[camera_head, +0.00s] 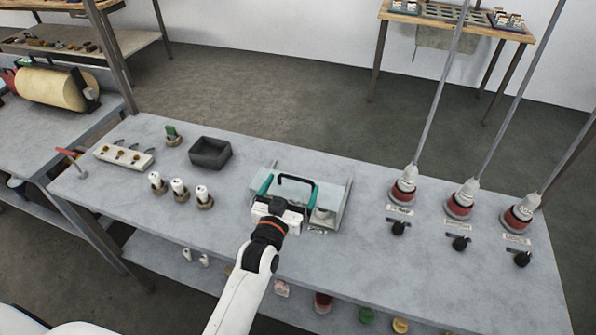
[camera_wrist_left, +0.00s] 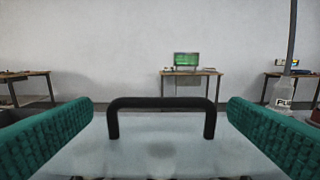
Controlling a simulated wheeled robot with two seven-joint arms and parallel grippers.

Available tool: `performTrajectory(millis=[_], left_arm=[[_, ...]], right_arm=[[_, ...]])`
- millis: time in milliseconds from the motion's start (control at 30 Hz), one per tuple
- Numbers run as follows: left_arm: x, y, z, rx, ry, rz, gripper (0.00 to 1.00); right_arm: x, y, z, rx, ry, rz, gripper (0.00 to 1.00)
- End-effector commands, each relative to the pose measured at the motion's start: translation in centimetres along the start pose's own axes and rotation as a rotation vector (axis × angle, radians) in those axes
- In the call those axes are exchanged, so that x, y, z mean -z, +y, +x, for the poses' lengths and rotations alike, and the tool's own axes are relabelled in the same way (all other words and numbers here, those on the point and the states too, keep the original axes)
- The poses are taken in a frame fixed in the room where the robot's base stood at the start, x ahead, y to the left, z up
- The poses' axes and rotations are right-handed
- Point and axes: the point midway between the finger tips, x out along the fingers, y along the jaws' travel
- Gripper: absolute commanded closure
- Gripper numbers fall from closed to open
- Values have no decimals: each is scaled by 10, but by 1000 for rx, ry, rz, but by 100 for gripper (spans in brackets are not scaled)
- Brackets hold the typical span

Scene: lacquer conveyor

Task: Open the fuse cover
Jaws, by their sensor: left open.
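The fuse cover (camera_head: 332,193) is a pale flat panel on the grey table, with a black bar handle (camera_head: 297,178) on it. In the left wrist view the handle (camera_wrist_left: 162,103) stands as an upright arch across the middle, above the pale cover surface (camera_wrist_left: 160,150). My left gripper (camera_head: 289,190) is over the cover, with its teal fingers spread wide. In the wrist view the fingers lie on either side of the handle, with gaps to both its ends. My left gripper and wrist hide part of the cover. My right gripper is not in view.
A dark open box (camera_head: 210,153) and several white fuse-like cylinders (camera_head: 179,188) in holders stand left of the cover. A white strip (camera_head: 124,156) lies further left. On the right stand red-and-white connectors (camera_head: 404,187) on rods, with black knobs. The table between is clear.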

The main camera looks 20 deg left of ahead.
Motion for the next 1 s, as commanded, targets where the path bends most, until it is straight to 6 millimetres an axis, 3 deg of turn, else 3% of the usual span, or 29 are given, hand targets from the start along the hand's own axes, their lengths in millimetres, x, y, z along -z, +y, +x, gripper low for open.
performTrajectory(millis=[100,300,700,1000], left_arm=[[-2,0,24,0,-1,0,2],[0,0,49,0,1,0,2],[0,0,57,0,1,0,2],[1,0,56,-1,1,0,50]], right_arm=[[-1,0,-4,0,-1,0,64],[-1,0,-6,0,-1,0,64],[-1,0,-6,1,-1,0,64],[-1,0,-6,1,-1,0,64]])
